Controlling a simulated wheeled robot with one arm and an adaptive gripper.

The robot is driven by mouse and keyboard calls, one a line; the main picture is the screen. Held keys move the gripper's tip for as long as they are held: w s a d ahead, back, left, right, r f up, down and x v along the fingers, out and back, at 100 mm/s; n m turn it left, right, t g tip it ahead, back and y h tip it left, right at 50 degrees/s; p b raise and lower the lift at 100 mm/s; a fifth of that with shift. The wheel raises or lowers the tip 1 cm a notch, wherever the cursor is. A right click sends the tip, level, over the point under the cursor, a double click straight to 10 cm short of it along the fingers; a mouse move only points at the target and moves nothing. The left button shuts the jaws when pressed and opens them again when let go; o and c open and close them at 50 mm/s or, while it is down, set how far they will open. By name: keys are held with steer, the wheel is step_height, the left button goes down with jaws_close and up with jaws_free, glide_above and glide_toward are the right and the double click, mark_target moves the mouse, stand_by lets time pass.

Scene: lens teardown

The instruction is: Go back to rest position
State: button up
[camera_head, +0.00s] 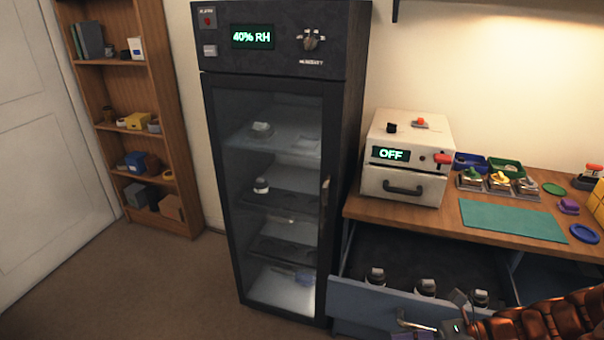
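My arm reaches in from the lower right corner, and my gripper (455,322) is at the bottom edge, in front of the open blue drawer (358,301). The gripper is small and partly cut off by the frame, so I cannot tell whether its fingers are open or shut. It appears close to the drawer's metal handle (412,322); I cannot tell whether they touch. Several dark, white-topped cylindrical items, one of them here (376,277), stand in the drawer.
A tall glass-door cabinet (222,150) reading 40% RH stands shut at centre. On the wooden bench (410,221) are a white box unit (402,187) reading OFF, a green mat (512,219) and small trays. A shelf (185,190) stands left. Floor (150,285) at lower left is clear.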

steer(key=s+a+r+n+g+h, duration=0.55)
steer(key=s+n+h, duration=0.2)
steer(key=n, duration=0.45)
steer(key=s+d+r+n+t+h+p, duration=0.1)
steer(key=s+d+r+n+t+h, duration=0.1)
steer(key=s+r+n+h, duration=0.4)
steer(key=shift+s+d+n+t+h+p, duration=0.45)
steer(key=shift+n+h, duration=0.3)
steer(key=shift+n, duration=1.95)
steer(key=shift+d, duration=0.2)
